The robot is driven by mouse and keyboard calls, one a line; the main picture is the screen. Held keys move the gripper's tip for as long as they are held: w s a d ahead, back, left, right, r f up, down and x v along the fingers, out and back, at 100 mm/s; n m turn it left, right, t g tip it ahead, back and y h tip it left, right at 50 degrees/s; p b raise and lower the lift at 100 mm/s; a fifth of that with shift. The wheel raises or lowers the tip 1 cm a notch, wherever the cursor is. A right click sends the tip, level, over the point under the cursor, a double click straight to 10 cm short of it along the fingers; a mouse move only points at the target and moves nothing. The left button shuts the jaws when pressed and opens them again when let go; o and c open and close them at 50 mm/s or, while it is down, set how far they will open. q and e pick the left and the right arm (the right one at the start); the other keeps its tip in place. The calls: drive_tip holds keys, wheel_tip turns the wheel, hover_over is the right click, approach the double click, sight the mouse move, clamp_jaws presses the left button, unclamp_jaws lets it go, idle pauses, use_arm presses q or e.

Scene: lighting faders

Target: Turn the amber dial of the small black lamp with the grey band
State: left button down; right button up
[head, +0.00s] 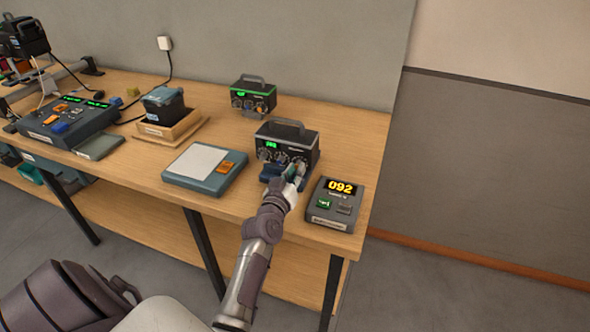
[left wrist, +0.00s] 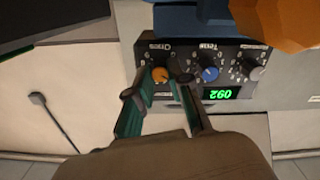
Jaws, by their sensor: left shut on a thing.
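The small black lamp (head: 298,141) with a grey band and a carry handle stands near the right end of the table. Its front has a green readout and a row of dials. In the left wrist view the lamp's panel (left wrist: 225,75) shows upside down, with an amber dial (left wrist: 160,75), a blue dial (left wrist: 209,74) and a grey dial (left wrist: 257,73). Its green readout (left wrist: 221,93) shows 092. My left gripper (head: 296,172) is at the lamp's front, its fingers on either side of the amber dial and shut on it. My right gripper is not in view.
A similar lamp (head: 253,97) with a green band stands behind. A box reading 092 (head: 334,205) sits close to the right of my left gripper. A flat grey-blue device (head: 205,170) lies to the left. The wooden table's (head: 149,204) front edge is below.

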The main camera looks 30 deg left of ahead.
use_arm(q)
drive_tip(key=shift+n+p, duration=0.3)
drive_tip(key=shift+n, duration=1)
drive_tip(key=c, duration=1.1)
unclamp_jaws()
drive_tip(key=shift+o, duration=0.2)
drive_tip(key=v, duration=1.2)
drive_tip(key=shift+d, duration=0.15)
